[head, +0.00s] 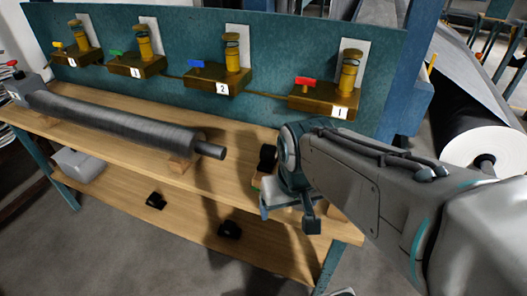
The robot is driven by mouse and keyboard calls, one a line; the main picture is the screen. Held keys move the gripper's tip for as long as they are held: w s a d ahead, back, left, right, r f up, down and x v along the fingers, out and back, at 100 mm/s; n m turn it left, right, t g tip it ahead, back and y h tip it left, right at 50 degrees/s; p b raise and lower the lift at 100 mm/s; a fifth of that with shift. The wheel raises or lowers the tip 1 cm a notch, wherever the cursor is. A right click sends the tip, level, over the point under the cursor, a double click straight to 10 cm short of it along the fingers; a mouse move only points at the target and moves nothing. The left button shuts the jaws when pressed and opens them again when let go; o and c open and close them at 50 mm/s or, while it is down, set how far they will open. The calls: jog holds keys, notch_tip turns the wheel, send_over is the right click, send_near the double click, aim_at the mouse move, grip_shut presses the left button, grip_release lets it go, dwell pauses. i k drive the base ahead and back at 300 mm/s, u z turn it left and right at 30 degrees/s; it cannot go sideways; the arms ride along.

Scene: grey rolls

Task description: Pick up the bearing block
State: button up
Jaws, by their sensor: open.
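No part is labelled as the bearing block; small dark blocks fit the name. One dark block (156,201) lies on the lower shelf at middle left, and another dark block (229,229) lies on that shelf farther right. A third dark piece (268,157) shows at the upper bench, just left of my wrist and partly hidden by it. My gripper (288,209) points down over the right end of the bench, open, its two fingers apart. I see nothing held between them, though the arm hides part of this spot.
Behind stands a teal panel (190,38) with several numbered brass valves. A white roll (480,147) is at right.

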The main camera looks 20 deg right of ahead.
aim_at(269, 156)
jog(key=k, duration=0.5)
jog(key=u, duration=1.05)
jog(key=i, duration=0.8)
jog(key=z, duration=1.65)
